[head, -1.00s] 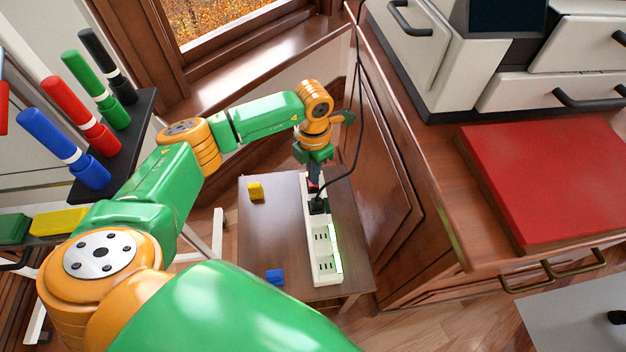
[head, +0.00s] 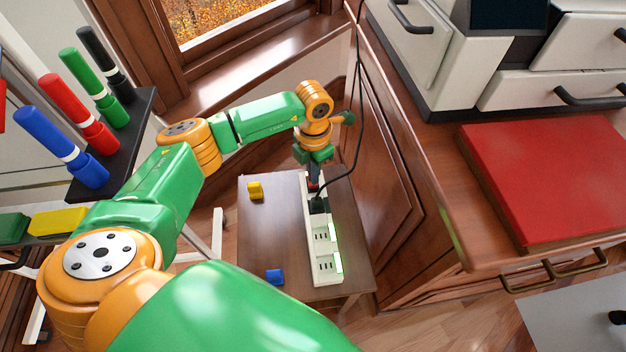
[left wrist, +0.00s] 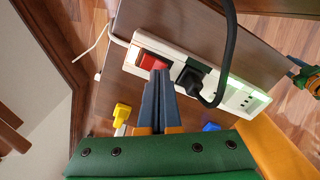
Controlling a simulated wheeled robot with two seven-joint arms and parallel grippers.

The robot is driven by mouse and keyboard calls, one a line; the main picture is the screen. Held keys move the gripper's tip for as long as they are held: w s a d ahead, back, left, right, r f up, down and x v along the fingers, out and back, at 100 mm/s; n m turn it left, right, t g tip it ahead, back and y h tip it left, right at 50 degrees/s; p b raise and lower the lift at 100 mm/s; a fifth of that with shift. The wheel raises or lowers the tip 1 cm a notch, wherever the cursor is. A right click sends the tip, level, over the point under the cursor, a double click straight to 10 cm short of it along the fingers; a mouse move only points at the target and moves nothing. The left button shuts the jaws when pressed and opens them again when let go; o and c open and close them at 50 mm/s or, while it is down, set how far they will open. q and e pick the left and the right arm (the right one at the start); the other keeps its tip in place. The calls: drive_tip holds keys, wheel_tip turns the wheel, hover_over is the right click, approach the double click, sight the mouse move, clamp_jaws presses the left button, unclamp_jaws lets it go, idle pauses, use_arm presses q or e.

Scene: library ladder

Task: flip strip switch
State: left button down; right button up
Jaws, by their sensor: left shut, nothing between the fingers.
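The white power strip (head: 325,250) lies on a small brown table, with a green glow along its right edge. Its red switch (left wrist: 153,61) shows at one end in the left wrist view, beside a black plug (left wrist: 193,76) with a cable. My left gripper (left wrist: 159,75) is shut and empty, its fingertips over the strip between the switch and the plug, close to the switch's edge. I cannot tell whether they touch it. In the head view the left gripper (head: 313,184) points down at the strip's far end and hides most of the switch. My right gripper is not in view.
A yellow block (head: 255,190) and a blue block (head: 275,277) lie on the small table (head: 275,235). The black cable (head: 357,140) rises close to my left gripper. A wooden cabinet (head: 400,190) stands to the right, with a red book (head: 545,180) on top.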

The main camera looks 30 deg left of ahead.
use_arm(q)
drive_tip(key=shift+f+b, duration=0.55)
drive_tip(key=shift+f, duration=0.15)
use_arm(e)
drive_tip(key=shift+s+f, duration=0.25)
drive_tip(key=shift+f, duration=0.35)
use_arm(q)
wheel_tip(320, 180, up, 3)
drive_tip(key=shift+f+p, duration=0.15)
drive_tip(key=shift+p, duration=1.1)
wheel_tip(320, 180, up, 4)
drive_tip(key=p, duration=0.3)
drive_tip(key=shift+r+p, duration=0.25)
drive_tip(key=shift+p, duration=0.2)
drive_tip(key=shift+f, duration=0.1)
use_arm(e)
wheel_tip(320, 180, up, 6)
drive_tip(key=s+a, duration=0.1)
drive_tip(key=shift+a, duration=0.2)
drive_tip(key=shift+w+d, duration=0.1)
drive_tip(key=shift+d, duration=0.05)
